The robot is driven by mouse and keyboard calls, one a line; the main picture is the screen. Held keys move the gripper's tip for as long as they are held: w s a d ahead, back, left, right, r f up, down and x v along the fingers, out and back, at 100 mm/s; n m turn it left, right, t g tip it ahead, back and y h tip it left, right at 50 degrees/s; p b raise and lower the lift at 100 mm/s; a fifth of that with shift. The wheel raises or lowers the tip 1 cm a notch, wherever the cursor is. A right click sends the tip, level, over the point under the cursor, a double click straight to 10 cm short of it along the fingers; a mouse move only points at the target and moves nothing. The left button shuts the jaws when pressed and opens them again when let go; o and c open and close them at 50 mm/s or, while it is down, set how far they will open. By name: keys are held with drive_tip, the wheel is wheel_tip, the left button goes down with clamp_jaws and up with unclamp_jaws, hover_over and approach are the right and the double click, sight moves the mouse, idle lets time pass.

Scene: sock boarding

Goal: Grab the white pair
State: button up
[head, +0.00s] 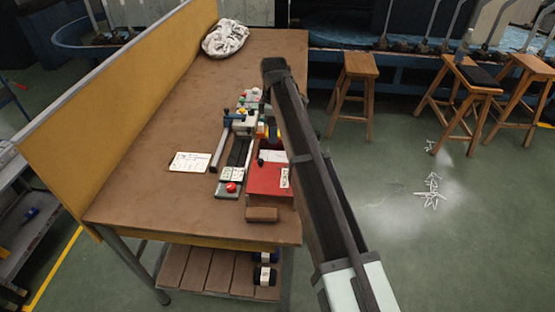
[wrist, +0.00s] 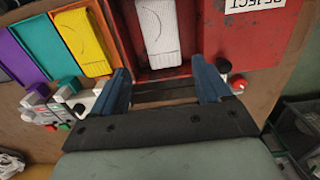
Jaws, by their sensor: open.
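A white ribbed item (wrist: 161,28), which looks like the white pair, lies in a red bay at the top centre of the wrist view. Its upper end is cut off by the frame. My gripper (wrist: 162,78) is open, with its two blue fingers spread and nothing between them. The fingers are below the white item in the picture, one to each side of its line, and do not touch it. In the head view my dark arm reaches over the table's right edge, and I cannot make out the gripper or the white pair there.
A red panel with a REJECT label (wrist: 252,5) is at right. The table (head: 150,130) holds a white bundle (head: 225,37) at its far end, beside a yellow partition (head: 110,95).

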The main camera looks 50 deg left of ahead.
hover_over(276, 156)
drive_tip(key=f, duration=0.5)
drive_tip(key=shift+a+f, duration=0.2)
drive_tip(key=shift+a, duration=0.1)
drive_tip(key=shift+d+f, duration=0.2)
drive_tip(key=shift+f, duration=2.4)
drive_tip(key=c, duration=0.8)
drive_tip(key=shift+r, duration=0.1)
drive_tip(key=shift+c, duration=0.2)
